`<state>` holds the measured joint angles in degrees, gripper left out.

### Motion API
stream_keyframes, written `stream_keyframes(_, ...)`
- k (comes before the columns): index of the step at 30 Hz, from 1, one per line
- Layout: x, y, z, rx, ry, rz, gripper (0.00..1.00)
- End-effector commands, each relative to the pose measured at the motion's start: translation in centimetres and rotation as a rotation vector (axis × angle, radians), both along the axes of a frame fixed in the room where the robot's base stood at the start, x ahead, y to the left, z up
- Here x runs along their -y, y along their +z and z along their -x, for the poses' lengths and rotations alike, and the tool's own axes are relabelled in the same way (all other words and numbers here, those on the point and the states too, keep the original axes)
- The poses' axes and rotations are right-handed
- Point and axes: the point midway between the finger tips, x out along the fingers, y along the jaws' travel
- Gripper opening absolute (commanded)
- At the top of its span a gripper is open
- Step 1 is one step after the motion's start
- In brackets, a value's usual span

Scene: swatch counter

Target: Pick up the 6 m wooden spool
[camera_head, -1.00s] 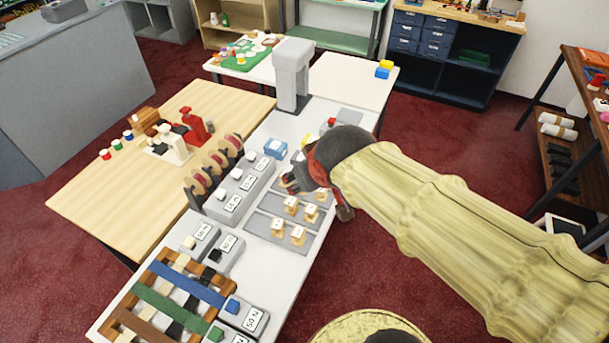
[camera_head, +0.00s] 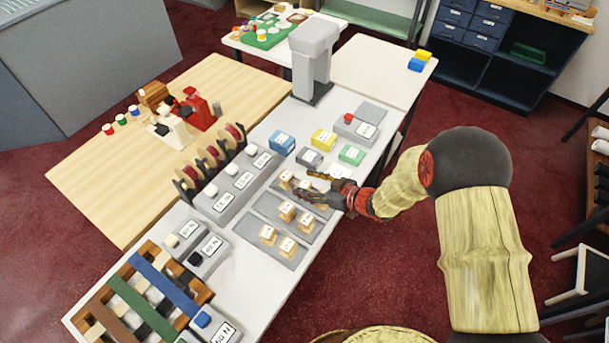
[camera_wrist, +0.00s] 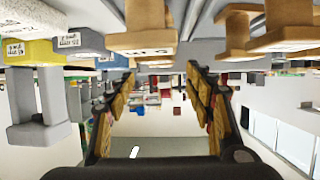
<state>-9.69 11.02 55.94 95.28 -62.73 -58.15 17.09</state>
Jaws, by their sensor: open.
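Several small wooden spools with white labels stand in rows on grey strips on the white counter. In the head view their labels are too small to read. In the wrist view, which is upside down, a wooden spool (camera_wrist: 147,28) is close ahead of the fingers, near the top of the picture; its inverted label seems to read 6 m. My gripper (camera_head: 310,186) is at the far row, beside a spool (camera_head: 286,180) and partly covering another. In the wrist view my gripper (camera_wrist: 162,76) has its fingers apart with nothing between them.
Blue (camera_head: 281,144), yellow (camera_head: 323,139) and green (camera_head: 351,155) labelled blocks stand just behind the spools. A tall grey post (camera_head: 313,60) stands farther back.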

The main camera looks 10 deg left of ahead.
Motion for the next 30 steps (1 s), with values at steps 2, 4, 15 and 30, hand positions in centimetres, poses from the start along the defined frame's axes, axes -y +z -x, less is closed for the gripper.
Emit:
stream_keyframes(2,-0.7,-0.3,-0.1,0.000,0.005,-0.003,0.53)
stream_keyframes(4,-1.3,-0.6,-0.5,0.002,0.004,-0.003,0.53)
stream_keyframes(15,-4.4,-1.9,-2.0,0.002,0.004,-0.001,0.53)
stream_keyframes(30,-6.4,-2.6,-3.0,0.001,-0.001,-0.001,0.48)
